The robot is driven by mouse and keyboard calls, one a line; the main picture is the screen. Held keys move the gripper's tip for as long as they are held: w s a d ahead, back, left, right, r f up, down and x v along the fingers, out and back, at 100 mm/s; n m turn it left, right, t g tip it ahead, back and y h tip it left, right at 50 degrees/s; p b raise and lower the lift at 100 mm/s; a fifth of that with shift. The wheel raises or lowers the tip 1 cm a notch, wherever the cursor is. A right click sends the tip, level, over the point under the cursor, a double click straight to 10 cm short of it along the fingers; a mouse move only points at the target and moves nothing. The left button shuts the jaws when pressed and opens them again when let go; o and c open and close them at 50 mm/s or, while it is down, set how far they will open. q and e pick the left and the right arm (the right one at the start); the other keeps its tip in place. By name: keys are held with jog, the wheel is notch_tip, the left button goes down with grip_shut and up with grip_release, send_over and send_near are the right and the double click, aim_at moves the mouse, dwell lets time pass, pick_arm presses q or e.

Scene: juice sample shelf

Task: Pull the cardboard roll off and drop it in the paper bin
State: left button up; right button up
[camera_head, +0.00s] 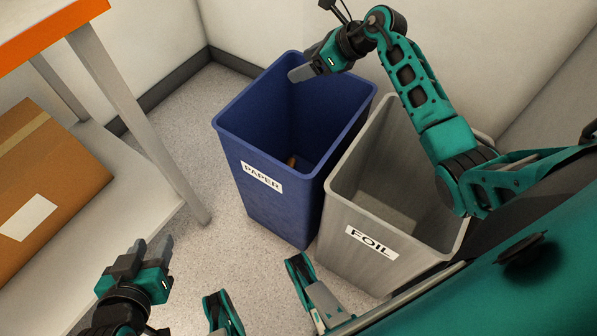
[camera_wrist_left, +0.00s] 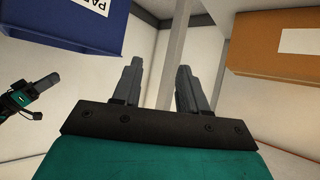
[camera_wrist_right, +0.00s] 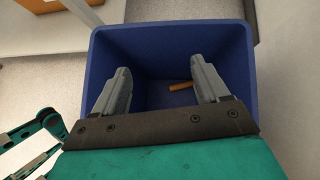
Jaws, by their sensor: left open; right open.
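The blue paper bin (camera_head: 262,205) stands on the floor, labelled PAPER. A brown cardboard roll (camera_wrist_right: 181,86) lies inside the blue bin, at its bottom, in the right wrist view. Only a small part of it shows in the head view (camera_head: 291,161). My right gripper (camera_head: 300,72) is over the blue bin's opening, open and empty; its fingers (camera_wrist_right: 160,88) are spread above the bin. My left gripper (camera_head: 150,252) is low at the lower left, away from the bins, open and empty; its spread fingers also show in the left wrist view (camera_wrist_left: 160,85).
A grey bin labelled FOIL (camera_head: 385,255) stands right beside the blue bin. A table with an orange edge (camera_head: 50,35) and a lower shelf holding a cardboard box (camera_head: 45,180) stands at left. Bare floor (camera_head: 190,130) lies between table and blue bin. Walls close in behind the bins.

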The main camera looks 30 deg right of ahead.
pick_arm(q)
jog(key=p, duration=0.1)
jog(key=r+p, duration=0.1)
jog(key=a+r+p, duration=0.1)
jog(key=p, duration=0.1)
jog(key=shift+s+r, duration=0.25)
jog(key=shift+s, duration=0.1)
pick_arm(e)
notch_tip(320, 180, up, 18)
pick_arm(q)
jog(key=shift+r, duration=0.1)
pick_arm(e)
jog(key=shift+a+f, duration=0.1)
